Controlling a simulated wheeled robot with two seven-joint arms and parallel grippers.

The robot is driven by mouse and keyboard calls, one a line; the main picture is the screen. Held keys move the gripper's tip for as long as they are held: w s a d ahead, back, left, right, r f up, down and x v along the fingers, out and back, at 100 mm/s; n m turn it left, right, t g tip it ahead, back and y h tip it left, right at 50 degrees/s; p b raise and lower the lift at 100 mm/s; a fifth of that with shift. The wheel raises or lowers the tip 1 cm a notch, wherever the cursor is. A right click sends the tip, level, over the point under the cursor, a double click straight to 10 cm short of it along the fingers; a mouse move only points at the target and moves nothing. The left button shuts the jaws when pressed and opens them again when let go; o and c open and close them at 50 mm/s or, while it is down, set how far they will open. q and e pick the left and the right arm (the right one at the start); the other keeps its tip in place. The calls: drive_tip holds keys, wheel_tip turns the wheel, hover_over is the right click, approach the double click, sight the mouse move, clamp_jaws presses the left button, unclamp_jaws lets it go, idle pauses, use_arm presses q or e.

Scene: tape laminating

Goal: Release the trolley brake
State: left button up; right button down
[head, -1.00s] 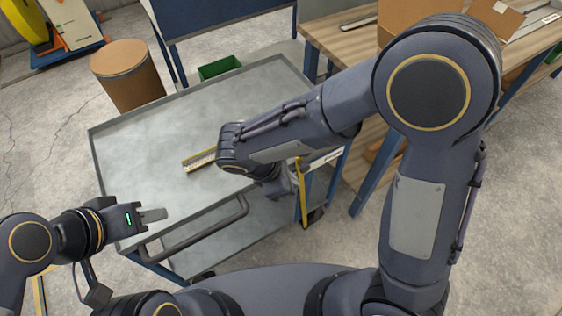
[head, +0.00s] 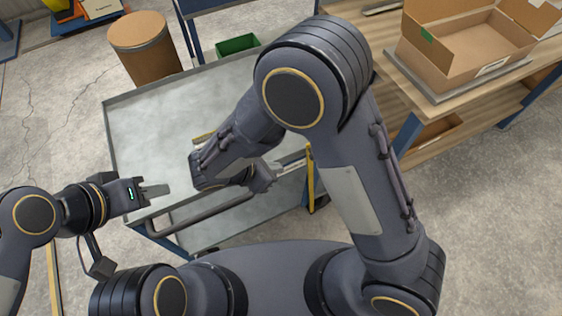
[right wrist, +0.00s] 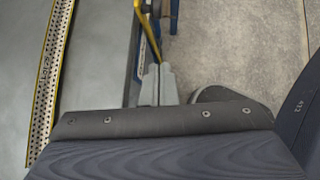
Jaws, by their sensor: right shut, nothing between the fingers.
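The trolley (head: 150,100) has a grey tray top, a bent push handle (head: 200,222) at its near side and blue legs. A yellow bar (head: 310,185) stands upright at its right side; whether it is the brake lever I cannot tell. The bar's yellow shows in the right wrist view (right wrist: 147,28). My right gripper (head: 272,172) is by the trolley's right edge, left of the bar. In the right wrist view its fingers (right wrist: 158,82) are shut and empty, just below the yellow part. My left gripper (head: 155,190) hangs by the tray's near left corner; its jaw gap is not visible.
A yellow-edged perforated strip (right wrist: 50,75) lies on the tray, mostly hidden by my right arm in the head view. A brown drum (head: 145,50) and green bin (head: 237,44) stand behind. A workbench (head: 420,80) with an open carton (head: 460,45) is at right.

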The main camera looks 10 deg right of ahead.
use_arm(q)
drive_tip(key=shift+r+p, duration=0.9)
drive_tip(key=shift+r, duration=0.05)
use_arm(e)
drive_tip(key=w+d+f, duration=0.4)
drive_tip(key=d+f, duration=0.2)
drive_tip(key=d, duration=0.2)
drive_tip(key=shift+w+d, duration=0.2)
drive_tip(key=shift+w, duration=0.1)
